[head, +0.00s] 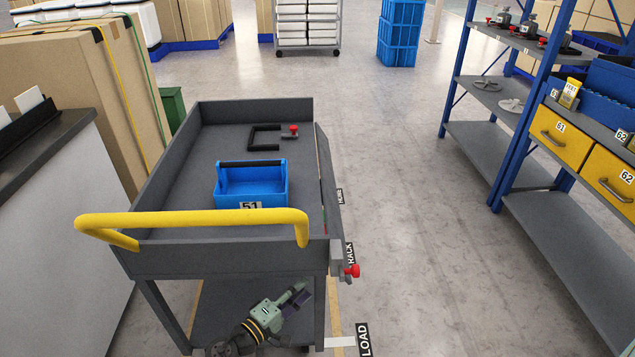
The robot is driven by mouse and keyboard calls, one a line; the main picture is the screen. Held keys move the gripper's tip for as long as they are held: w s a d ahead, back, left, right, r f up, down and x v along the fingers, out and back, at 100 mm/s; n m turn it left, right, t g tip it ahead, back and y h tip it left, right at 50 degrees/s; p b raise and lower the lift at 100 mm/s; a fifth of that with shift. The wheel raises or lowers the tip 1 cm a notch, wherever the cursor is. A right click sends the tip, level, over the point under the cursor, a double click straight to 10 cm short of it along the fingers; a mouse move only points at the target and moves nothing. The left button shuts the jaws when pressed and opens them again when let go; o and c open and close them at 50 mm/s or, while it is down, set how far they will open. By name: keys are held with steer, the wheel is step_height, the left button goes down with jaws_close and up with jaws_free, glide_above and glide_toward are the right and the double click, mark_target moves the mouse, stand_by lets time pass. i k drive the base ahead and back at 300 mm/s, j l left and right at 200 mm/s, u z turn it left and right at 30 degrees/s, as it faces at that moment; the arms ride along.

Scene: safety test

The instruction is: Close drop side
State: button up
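A grey cart (190,165) with a tray top stands at the middle left. Its drop side (329,185) is the narrow dark panel along the tray's right edge. The panel appears leaned outward, not standing upright like the other walls; its exact angle is hard to tell. A red knob (352,270) sits on a bracket at the cart's near right corner. My gripper (303,297) is low at the cart's near end, below the tray and left of the knob, apart from the drop side. Its fingers are small and dark, so their opening is unclear.
A blue tote (251,186) marked 51, a black bracket (264,138) and a red-topped part (293,131) lie in the tray. A yellow handle (195,219) spans the near end. Floor (415,220) right of the cart is clear up to the blue-framed shelf (505,100). Cartons (85,95) stand left.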

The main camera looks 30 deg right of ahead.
mark_target(335, 228)
steer(key=i+l, duration=0.7)
steer(key=i, duration=0.25)
